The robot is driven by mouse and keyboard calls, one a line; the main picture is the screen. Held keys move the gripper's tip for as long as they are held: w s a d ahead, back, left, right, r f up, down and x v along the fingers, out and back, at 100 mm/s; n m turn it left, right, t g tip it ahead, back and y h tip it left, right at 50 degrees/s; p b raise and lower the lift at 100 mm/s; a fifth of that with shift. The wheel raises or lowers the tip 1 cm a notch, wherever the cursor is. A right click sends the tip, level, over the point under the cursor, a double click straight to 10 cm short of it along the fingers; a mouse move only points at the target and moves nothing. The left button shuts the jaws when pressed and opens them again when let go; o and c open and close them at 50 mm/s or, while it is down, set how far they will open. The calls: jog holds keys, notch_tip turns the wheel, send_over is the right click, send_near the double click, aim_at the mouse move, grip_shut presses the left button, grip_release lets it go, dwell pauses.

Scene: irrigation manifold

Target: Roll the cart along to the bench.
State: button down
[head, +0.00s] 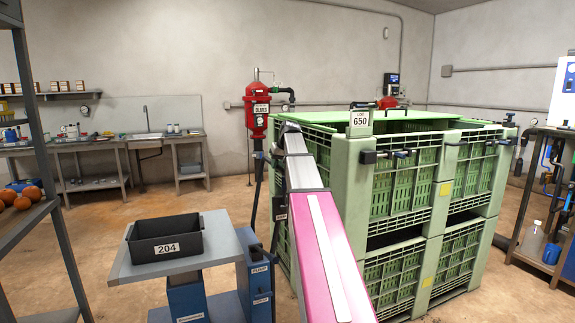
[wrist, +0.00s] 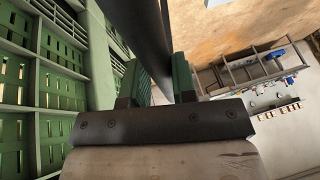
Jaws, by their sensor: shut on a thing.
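My gripper (wrist: 157,64) is shut on a dark bar (wrist: 150,28) in the wrist view, which runs between its green-faced fingers. In the head view my gripper is hidden, and my arm reaches along the left side of the stacked green crates. A low grey-topped stand (head: 226,250) with blue lower parts is left of my arm; whether it is the cart, and what the held bar belongs to, I cannot tell. No wheels show. A grey workbench with a sink (head: 150,137) stands against the back wall at left; it also shows small in the wrist view (wrist: 250,70).
The tall green crates (head: 355,200), with a 650 sign, stand close on the right. A black bin (head: 165,239) marked 204 sits on the stand. A red tank (head: 257,110) is behind, a shelf rack (head: 40,150) at left. Floor (head: 215,190) is open before the workbench.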

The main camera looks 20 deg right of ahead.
jog(key=s+a, duration=0.1)
jog(key=a, duration=2.7)
jog(key=c, duration=0.9)
grip_release()
jog(key=shift+a, duration=0.1)
jog(key=v, duration=1.1)
jog(key=shift+f, duration=0.1)
